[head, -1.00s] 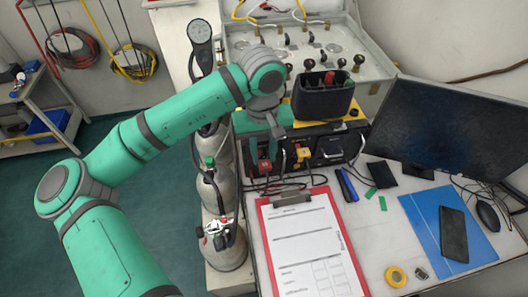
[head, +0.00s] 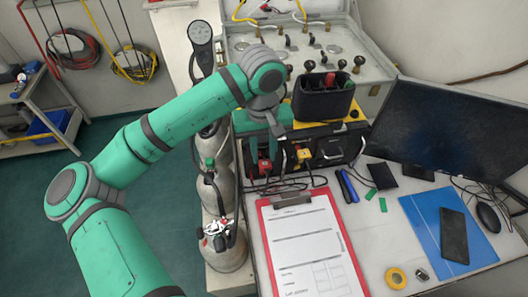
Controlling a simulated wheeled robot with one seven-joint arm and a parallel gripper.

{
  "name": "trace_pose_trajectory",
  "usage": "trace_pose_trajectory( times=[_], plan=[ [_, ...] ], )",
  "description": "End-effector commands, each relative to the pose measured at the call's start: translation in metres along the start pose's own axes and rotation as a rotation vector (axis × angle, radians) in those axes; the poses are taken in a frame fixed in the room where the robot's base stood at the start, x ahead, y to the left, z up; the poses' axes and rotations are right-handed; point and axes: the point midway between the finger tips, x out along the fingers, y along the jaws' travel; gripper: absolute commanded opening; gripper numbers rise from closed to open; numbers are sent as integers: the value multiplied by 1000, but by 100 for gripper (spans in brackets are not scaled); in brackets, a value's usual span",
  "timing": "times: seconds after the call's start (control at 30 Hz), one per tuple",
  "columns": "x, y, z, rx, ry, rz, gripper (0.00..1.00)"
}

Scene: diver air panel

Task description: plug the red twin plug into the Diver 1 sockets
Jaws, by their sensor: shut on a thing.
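My gripper (head: 267,156) points down in front of the black panel box (head: 330,150) at the table's back left. It is shut on the red twin plug (head: 264,167), which shows low between the fingers, close to the panel's front. The fingers and arm hide much of the panel's left part. I cannot tell whether the plug touches the panel or sits in any socket. The Diver 1 sockets cannot be made out. A yellow plug (head: 304,155) is at the panel front, right of my gripper.
A black tool holder (head: 322,100) stands on top of the panel box. Black cables (head: 290,183) lie before it. A red clipboard (head: 262,240) is in front, a monitor (head: 435,125) to the right. Gas cylinders (head: 226,250) stand left of the table.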

Motion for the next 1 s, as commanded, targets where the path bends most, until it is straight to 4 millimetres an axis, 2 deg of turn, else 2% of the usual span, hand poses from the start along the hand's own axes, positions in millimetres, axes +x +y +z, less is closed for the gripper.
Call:
trace_pose_trajectory(
  times=[1.0],
  plan=[
    [0, 0, -8, -5, 6, 2, 0]
  ],
)
